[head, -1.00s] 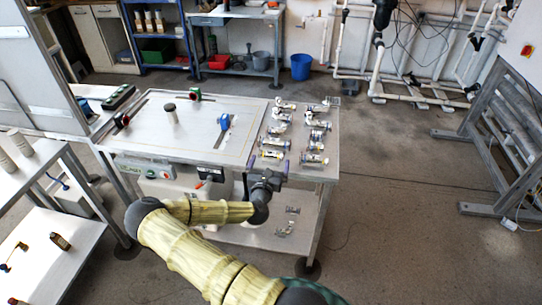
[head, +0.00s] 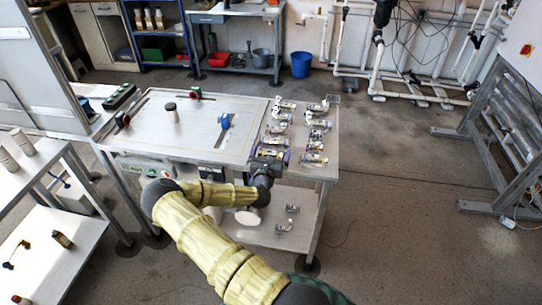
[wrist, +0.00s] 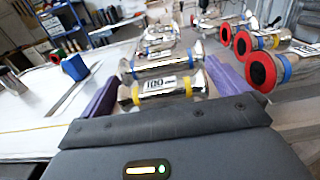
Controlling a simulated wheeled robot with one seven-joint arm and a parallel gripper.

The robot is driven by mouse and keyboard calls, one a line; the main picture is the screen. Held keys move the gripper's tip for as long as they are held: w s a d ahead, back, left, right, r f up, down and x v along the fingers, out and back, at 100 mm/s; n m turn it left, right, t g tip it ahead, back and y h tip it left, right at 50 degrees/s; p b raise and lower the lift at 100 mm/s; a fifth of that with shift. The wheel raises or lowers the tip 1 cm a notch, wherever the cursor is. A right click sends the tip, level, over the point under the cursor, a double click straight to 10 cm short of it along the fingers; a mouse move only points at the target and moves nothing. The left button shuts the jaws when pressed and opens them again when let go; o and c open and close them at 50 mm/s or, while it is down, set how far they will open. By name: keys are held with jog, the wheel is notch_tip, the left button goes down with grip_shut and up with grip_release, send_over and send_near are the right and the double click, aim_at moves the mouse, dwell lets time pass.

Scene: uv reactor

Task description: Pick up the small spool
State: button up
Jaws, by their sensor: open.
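A small metal spool (wrist: 163,88) with yellow bands and a white label marked 100 lies on its side between my gripper's purple fingers in the wrist view. Another spool (wrist: 166,66) with blue bands lies just beyond it. My gripper (wrist: 166,70) is open, with one finger near each end of the closest spool; I cannot tell if they touch it. In the head view, my gripper (head: 270,154) is at the front of the left column of spools, and my wrist partly hides the front edge there.
Larger spools with red end faces (wrist: 262,72) lie close to the right finger. The bench (head: 190,140) carries a blue-handled part (head: 225,121) and a dark-topped cylinder (head: 171,112) to the left. Several small parts (head: 284,228) lie on the lower shelf.

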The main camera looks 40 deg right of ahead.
jog(key=shift+c, duration=0.2)
jog(key=c, duration=0.9)
notch_tip(320, 180, up, 10)
jog(key=shift+b, duration=0.35)
